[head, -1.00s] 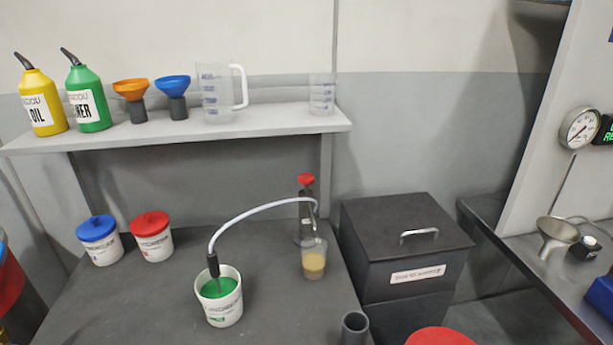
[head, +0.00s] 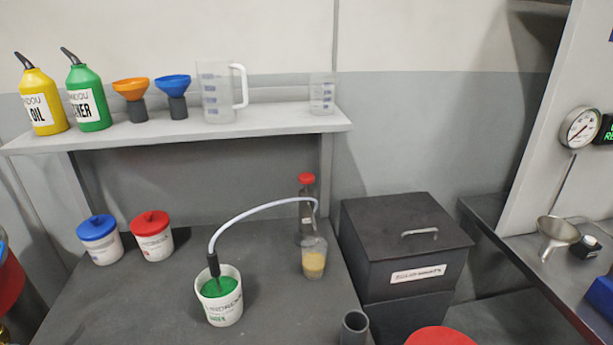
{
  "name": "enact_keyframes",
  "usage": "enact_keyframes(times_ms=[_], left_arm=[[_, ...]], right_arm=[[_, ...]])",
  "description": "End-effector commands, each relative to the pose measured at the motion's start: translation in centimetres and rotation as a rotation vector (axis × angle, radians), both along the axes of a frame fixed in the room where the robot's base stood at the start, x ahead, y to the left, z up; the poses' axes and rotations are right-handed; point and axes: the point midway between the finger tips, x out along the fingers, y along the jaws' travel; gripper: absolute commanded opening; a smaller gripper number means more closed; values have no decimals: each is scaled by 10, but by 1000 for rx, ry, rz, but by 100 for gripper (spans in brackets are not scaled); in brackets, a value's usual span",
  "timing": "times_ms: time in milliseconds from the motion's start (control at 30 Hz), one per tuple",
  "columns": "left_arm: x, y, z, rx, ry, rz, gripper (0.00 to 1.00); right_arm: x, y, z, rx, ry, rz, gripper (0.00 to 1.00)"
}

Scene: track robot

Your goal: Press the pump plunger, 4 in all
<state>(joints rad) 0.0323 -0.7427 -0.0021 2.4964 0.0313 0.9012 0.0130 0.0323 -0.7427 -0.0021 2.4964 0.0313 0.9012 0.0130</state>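The pump (head: 306,210) stands at the back right of the dark bench, with a red plunger knob (head: 306,178) on top. A pale hose (head: 258,208) arches from it to a white bucket (head: 221,307) of green liquid, where its dark end dips in. A clear cup (head: 314,259) stands in front of the pump, with tan liquid in its lower part. Neither of my grippers shows in the head view.
A blue-lidded tub (head: 101,244) and a red-lidded tub (head: 153,240) stand at the left. The shelf (head: 270,119) above holds bottles, funnels and measuring vessels. A dark lidded box (head: 407,245) stands right of the bench. The bench's front left is clear.

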Motion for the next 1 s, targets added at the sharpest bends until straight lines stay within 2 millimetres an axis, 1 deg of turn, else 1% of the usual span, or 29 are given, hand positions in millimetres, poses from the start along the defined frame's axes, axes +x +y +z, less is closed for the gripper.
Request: enact_keyframes(times_ms=[33,233,267,1000], left_arm=[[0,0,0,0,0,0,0],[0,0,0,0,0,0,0],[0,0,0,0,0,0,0],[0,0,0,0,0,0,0]], right_arm=[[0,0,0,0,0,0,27],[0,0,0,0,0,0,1],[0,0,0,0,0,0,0],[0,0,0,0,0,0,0]])
